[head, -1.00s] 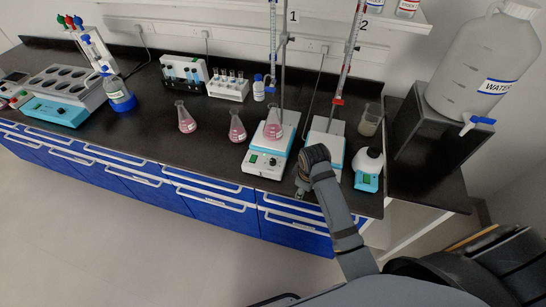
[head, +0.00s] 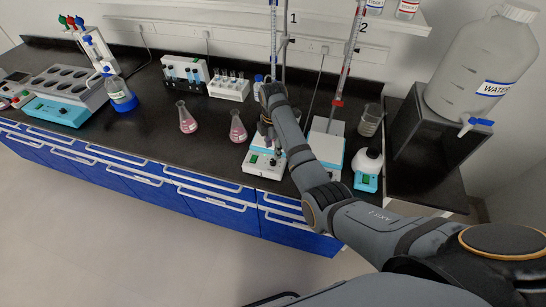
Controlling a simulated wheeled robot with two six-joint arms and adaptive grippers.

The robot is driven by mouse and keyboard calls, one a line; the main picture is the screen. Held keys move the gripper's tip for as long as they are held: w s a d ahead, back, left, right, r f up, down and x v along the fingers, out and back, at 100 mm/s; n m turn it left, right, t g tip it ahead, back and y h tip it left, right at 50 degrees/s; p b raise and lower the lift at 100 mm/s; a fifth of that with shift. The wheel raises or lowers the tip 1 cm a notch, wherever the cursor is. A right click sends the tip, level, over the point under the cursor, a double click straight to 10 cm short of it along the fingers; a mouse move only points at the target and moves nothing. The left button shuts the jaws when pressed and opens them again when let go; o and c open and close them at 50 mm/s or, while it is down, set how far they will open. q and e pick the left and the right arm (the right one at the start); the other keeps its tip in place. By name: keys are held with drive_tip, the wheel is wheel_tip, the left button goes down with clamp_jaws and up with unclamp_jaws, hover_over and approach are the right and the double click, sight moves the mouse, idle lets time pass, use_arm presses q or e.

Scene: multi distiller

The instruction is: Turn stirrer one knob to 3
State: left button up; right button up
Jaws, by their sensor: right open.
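Stirrer one (head: 262,168) is the white and blue plate unit under the stand marked 1, near the front of the bench. Its front panel with the small dark knob (head: 273,162) faces me. My right gripper (head: 268,142) is open, over the stirrer's top and just above the front panel, pointing down. I cannot tell whether it touches the knob. The arm and gripper hide most of the stirrer's top and the flask on it. The knob's setting is too small to read. My left gripper is not in view.
A pink flask (head: 238,127) stands just left of the stirrer, and another (head: 187,118) farther left. Burette stands rise behind. The front-left bench is clear.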

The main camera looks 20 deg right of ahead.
sight(273, 161)
wheel_tip(273, 161, down, 6)
drive_tip(key=shift+f+p, duration=0.2)
drive_tip(key=shift+p, duration=0.1)
clamp_jaws()
